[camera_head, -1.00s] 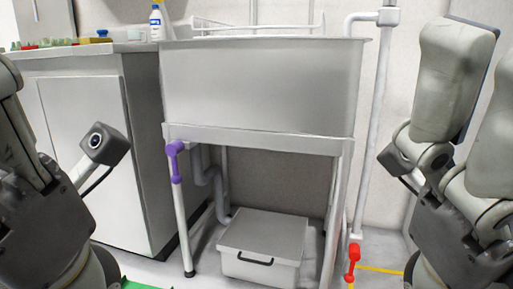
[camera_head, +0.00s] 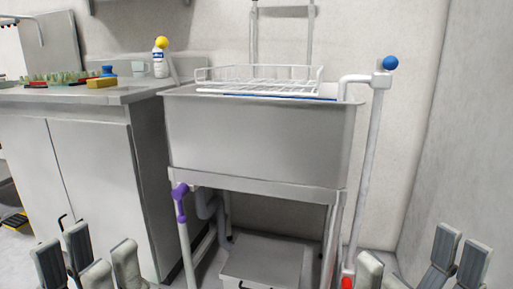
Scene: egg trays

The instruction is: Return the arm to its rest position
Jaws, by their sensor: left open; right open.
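My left gripper (camera_head: 87,258) shows at the bottom left edge, its grey fingers pointing up and spread apart. It is open and nothing shows between the fingers. My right gripper (camera_head: 420,262) shows at the bottom right edge, also open and empty, with a wide gap between its fingers. Both grippers appear in front of the sink, one to each side of it. The arm links behind them are out of view below.
A grey sink (camera_head: 260,135) holds a white wire rack (camera_head: 262,78). A counter cabinet (camera_head: 95,180) stands left with a spray bottle (camera_head: 159,62), sponge (camera_head: 101,82) and egg tray. A lidded box (camera_head: 262,262) sits below the sink. A pipe (camera_head: 368,170) rises right.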

